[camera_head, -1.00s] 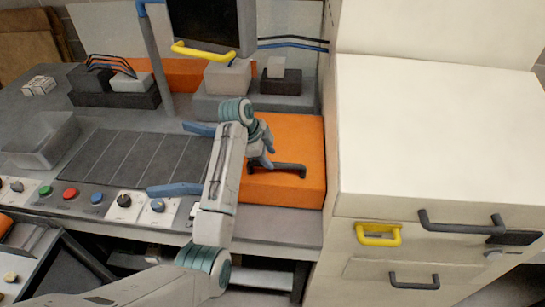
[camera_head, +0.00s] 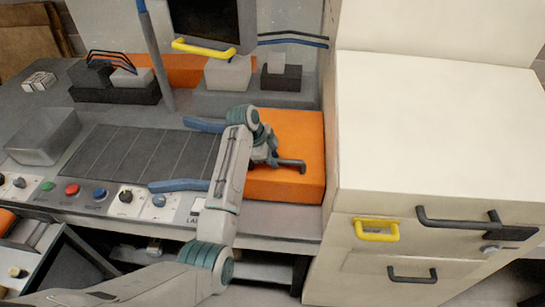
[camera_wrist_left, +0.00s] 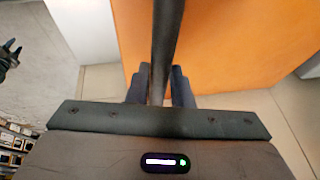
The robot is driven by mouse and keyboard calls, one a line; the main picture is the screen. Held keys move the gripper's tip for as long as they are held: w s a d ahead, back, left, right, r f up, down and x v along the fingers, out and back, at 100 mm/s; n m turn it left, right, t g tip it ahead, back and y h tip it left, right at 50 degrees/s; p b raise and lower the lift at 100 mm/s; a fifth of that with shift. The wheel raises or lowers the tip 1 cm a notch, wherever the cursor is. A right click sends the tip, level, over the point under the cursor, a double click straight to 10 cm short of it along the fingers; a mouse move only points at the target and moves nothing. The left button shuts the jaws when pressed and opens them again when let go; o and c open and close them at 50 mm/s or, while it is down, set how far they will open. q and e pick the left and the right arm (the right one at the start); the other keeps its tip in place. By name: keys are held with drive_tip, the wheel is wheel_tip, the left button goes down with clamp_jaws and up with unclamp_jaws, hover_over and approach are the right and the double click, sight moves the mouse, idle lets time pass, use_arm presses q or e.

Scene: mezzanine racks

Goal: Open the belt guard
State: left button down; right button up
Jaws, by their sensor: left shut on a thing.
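The belt guard (camera_head: 302,130) is an orange box at the right end of the dark conveyor belt (camera_head: 140,153). A dark bar handle (camera_head: 292,165) runs across its top. My left gripper (camera_head: 273,158) is at the left part of this handle and shut on it. In the left wrist view the handle (camera_wrist_left: 167,45) passes between the closed fingers (camera_wrist_left: 158,88), with the orange guard (camera_wrist_left: 230,45) beyond. The guard looks seated on the bench, down over the belt's end. My arm hides part of its left side. My right gripper does not show in the head view.
A white cabinet (camera_head: 430,130) with dark handles and a yellow handle (camera_head: 377,230) stands close on the right. A screen with a yellow bar (camera_head: 203,48) hangs behind. Buttons and knobs (camera_head: 72,189) line the bench front. Blue side guides (camera_head: 178,186) flank the belt.

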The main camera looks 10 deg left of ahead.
use_arm(q)
drive_tip(key=w+r, duration=0.5)
drive_tip(key=r, duration=0.4)
drive_tip(key=w+r, duration=0.4)
drive_tip(key=r, duration=0.5)
drive_tip(key=shift+w+r, duration=0.2)
drive_tip(key=shift+w, duration=0.2)
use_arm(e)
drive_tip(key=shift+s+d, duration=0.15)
